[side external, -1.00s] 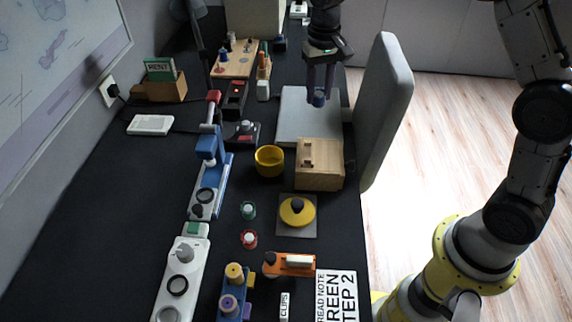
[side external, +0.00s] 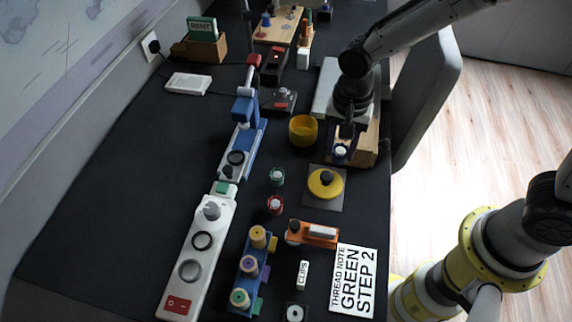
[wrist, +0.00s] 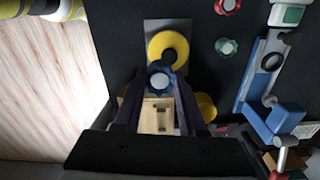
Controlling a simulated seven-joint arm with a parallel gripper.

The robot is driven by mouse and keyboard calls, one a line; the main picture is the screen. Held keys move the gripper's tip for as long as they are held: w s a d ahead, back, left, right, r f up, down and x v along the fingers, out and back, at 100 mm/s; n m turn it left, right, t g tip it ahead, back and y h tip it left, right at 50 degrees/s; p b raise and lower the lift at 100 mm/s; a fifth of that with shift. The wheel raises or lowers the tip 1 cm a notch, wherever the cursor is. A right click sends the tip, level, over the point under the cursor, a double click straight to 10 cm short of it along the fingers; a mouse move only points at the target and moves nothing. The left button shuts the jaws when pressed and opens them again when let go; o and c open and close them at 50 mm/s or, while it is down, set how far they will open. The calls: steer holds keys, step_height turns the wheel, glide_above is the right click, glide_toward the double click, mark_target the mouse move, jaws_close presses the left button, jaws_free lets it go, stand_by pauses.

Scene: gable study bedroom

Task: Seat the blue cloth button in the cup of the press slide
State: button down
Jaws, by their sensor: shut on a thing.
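The blue cloth button (side external: 341,151) is between the fingertips of my gripper (side external: 343,140), with a pale spot showing on it. In the wrist view, the button (wrist: 160,72) sits at the tips of both fingers (wrist: 160,84). My gripper is shut on it, beside the wooden block. The blue press (side external: 240,140) stands to the left. Its slide carries a dark ring (side external: 235,157), which looks like the cup, with a black knob nearer the camera. The ring also shows in the wrist view (wrist: 271,62), right of my gripper. I cannot see into the cup.
A wooden block (side external: 368,148) is partly hidden behind my gripper. A yellow bowl (side external: 303,131), green knob (side external: 277,177), red knob (side external: 275,204) and yellow disc (side external: 325,184) on a grey plate lie nearby. A white control unit (side external: 199,258) stands front left. Left black mat is clear.

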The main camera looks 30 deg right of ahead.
steer(key=w+a+f, duration=0.1)
steer(key=w+f, duration=0.2)
steer(key=w, duration=0.1)
steer(key=w+a+f, duration=0.2)
steer(key=w, duration=0.2)
steer(key=w+a+f, duration=0.2)
steer(key=w+f, duration=0.1)
steer(key=w, duration=0.1)
steer(key=shift+f, duration=0.35)
steer(key=shift+w+a+f, duration=0.1)
steer(key=shift+w+f, duration=0.2)
steer(key=shift+f, duration=0.7)
steer(key=shift+w+a+f, duration=0.1)
steer(key=shift+w+f, duration=0.15)
steer(key=shift+f, duration=0.7)
steer(key=shift+f, duration=0.15)
steer(key=shift+c, duration=2.4)
jaws_free()
